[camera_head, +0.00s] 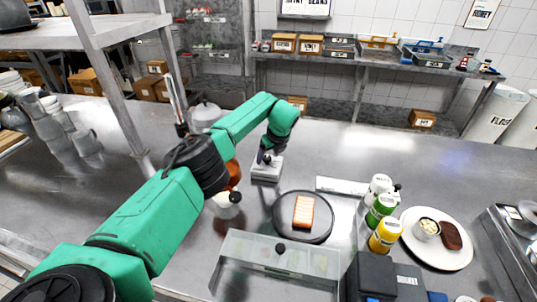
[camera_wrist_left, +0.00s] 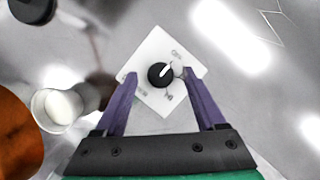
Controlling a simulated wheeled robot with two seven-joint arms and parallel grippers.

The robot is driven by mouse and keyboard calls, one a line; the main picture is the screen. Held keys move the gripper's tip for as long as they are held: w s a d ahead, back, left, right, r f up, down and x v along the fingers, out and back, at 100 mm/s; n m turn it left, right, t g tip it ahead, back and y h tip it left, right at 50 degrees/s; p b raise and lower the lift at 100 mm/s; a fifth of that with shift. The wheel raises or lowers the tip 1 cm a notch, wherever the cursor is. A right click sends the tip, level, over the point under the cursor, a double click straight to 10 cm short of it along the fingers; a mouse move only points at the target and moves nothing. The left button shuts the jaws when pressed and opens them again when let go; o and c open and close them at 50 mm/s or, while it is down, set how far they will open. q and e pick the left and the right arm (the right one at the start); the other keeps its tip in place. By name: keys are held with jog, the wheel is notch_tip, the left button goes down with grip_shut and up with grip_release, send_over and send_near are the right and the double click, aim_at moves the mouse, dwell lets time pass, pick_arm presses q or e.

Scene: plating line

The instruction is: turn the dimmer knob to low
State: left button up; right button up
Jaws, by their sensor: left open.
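The dimmer is a white square plate (camera_head: 267,169) on the steel counter, with a round black knob in its middle. In the left wrist view the knob (camera_wrist_left: 160,75) has a white pointer mark aimed to the upper right. Small labels sit around the knob on the plate (camera_wrist_left: 152,48), too small to read. My left gripper (camera_head: 265,156) is over the dimmer. In the left wrist view its two purple fingers (camera_wrist_left: 159,77) are open, one on each side of the knob, with gaps between them and the knob. My right gripper is not in view.
A black round plate (camera_head: 291,237) with an orange block stands in front of the dimmer. A white cup (camera_wrist_left: 56,108) and an orange-brown round object (camera_wrist_left: 14,130) are left of it. Bottles (camera_head: 385,235) and a white plate (camera_head: 463,256) are at the right. Counter behind the dimmer is clear.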

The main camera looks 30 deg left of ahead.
pick_arm(q)
jog(key=shift+c, duration=0.4)
grip_shut()
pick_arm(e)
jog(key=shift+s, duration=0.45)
